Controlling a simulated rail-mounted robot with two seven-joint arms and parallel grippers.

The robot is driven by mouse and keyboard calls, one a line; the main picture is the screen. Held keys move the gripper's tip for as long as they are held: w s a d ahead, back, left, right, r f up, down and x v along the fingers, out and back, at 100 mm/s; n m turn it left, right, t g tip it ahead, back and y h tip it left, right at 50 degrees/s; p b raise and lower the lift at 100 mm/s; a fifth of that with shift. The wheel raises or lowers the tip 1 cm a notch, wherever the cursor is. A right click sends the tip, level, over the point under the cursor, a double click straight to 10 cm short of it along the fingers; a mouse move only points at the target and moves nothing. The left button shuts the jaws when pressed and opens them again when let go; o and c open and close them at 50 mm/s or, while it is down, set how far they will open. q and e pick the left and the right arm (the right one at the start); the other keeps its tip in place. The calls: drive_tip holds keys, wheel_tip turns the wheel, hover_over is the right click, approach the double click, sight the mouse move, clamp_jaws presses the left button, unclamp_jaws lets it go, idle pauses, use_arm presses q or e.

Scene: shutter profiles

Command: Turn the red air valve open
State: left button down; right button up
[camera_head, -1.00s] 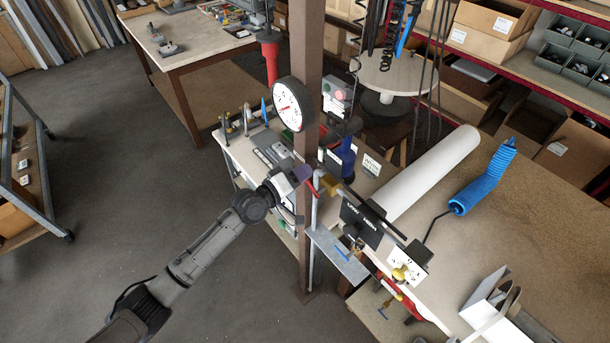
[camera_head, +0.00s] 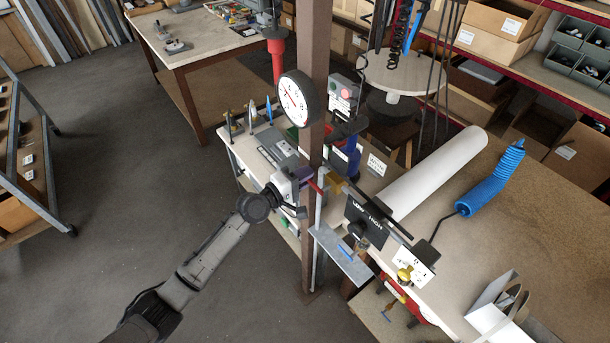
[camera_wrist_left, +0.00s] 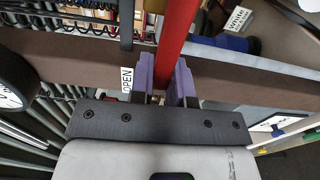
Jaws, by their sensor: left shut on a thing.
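The red valve handle (camera_wrist_left: 176,35) is a long flat lever in the left wrist view. It runs up from between the purple fingertips of my left gripper (camera_wrist_left: 165,85), which is shut on it. A white "OPEN" label (camera_wrist_left: 127,80) is just left of the fingers. In the head view my left gripper (camera_head: 304,174) is at the brown post, and a short piece of the red handle (camera_head: 315,187) shows beside it. The brass valve body (camera_head: 334,183) is just right of the post. The handle's held end is hidden by the fingers. My right gripper is not in view.
A round pressure gauge (camera_head: 296,99) is on the brown post (camera_head: 315,40) above the gripper. Right of it are a black sign (camera_head: 364,222), a white roll (camera_head: 437,172) and a blue coiled hose (camera_head: 490,183) on the bench. Open floor is at left.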

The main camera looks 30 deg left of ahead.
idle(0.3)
use_arm(q)
drive_tip(key=c, duration=1.1)
unclamp_jaws()
drive_tip(key=b+v, duration=0.1)
drive_tip(key=v, duration=1.2)
drive_tip(key=shift+s+a+b, duration=0.25)
drive_tip(key=shift+s+b, duration=0.1)
